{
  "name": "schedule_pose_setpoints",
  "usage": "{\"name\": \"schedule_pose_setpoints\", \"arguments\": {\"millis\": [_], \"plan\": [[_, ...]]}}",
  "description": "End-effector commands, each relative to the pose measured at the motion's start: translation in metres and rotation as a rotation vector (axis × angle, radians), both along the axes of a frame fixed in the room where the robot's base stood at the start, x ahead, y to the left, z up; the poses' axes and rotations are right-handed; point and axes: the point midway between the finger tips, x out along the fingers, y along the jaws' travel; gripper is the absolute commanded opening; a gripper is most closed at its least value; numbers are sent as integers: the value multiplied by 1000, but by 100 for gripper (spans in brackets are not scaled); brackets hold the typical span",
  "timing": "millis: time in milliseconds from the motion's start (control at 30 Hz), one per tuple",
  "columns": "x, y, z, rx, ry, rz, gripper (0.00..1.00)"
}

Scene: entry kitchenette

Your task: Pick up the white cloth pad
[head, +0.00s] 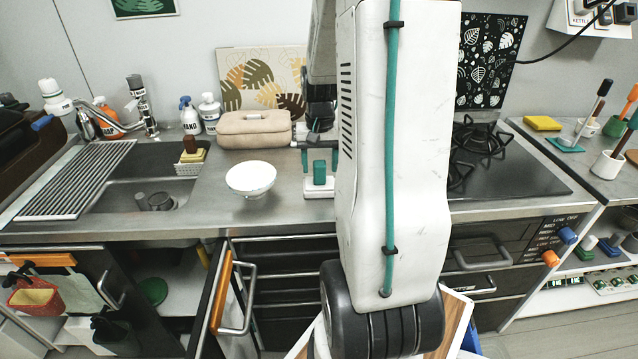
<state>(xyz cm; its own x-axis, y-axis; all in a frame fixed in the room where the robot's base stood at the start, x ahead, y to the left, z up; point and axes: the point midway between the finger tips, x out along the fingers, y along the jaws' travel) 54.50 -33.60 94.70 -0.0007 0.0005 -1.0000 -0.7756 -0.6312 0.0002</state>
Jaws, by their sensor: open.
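A white pad (322,191) with an upright teal grip (320,172) on top lies near the front edge of the steel counter, in the middle of the head view. My gripper (320,160) points down over it. I cannot tell how far down or forward the fingers are relative to the pad. My arm hides the counter just right of the pad.
A white bowl (250,177) stands left of the pad. A beige case (254,129) lies behind them. The sink (140,185) and drying rack (75,180) are at left, the black hob (505,170) at right. A cabinet door (220,300) stands open below.

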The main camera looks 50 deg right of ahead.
Motion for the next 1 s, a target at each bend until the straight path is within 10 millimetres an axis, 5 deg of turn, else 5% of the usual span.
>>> {"name": "schedule_pose_setpoints", "arguments": {"millis": [200, 433, 633, 1000], "plan": [[0, 0, -24, 0, 0, 0, 56], [0, 0, -25, -1, -1, 0, 56], [0, 0, -25, -1, -1, -1, 1], [0, -1, -21, -2, -1, -1, 0]]}}
